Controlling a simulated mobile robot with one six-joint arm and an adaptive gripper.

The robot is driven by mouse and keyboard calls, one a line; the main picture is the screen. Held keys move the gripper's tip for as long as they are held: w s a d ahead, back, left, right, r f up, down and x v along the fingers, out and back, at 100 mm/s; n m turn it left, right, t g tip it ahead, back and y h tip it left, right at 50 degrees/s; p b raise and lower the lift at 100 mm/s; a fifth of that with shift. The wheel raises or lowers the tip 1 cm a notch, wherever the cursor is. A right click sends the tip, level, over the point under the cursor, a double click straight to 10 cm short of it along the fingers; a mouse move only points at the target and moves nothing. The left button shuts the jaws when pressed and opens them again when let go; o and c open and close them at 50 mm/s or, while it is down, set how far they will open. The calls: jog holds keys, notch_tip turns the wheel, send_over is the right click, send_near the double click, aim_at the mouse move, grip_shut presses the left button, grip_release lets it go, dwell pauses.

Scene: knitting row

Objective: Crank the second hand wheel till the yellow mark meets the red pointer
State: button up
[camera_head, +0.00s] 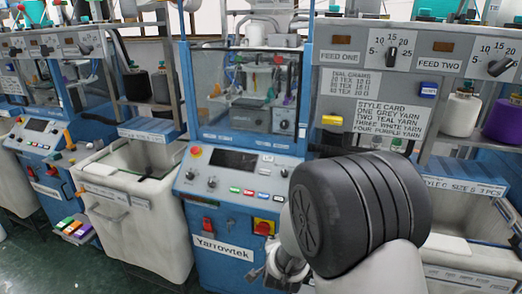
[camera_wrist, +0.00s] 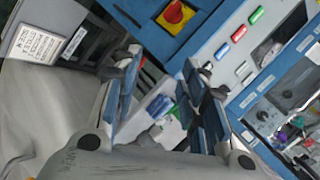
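I cannot make out a hand wheel, its yellow mark or a red pointer in either view. The blue Yarrowtek machine (camera_head: 222,245) stands in the middle of the head view, and part of its front also shows in the wrist view (camera_wrist: 237,20). In the head view, my arm's large dark joint covers the area right of the machine's front and hides most of the gripper.
A red knob on a yellow plate (camera_head: 264,227) and a red switch (camera_head: 207,224) sit on the machine's front. A grey bin (camera_head: 140,230) stands to its left, another (camera_head: 470,262) to the right. Dials and a style card (camera_head: 388,118) are on the right panel. Green floor shows lower left.

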jog(key=s+d+r+n+g+y, duration=0.25)
jog(key=s+r+n, duration=0.45)
jog(key=s+r, duration=0.65)
jog(key=s+d+r+n+g+h, duration=0.1)
jog(key=s+d+r+n, duration=0.1)
jog(key=s, duration=0.8)
jog(key=s+d+r+n+g+h, duration=0.1)
jog(key=s+d+r+n+g, duration=0.1)
jog(key=s, duration=0.8)
jog(key=d+r+n, duration=0.1)
jog(key=d+n, duration=0.1)
jog(key=n, duration=0.1)
jog(key=shift+s+d+r, duration=0.2)
jog(key=shift+d, duration=0.2)
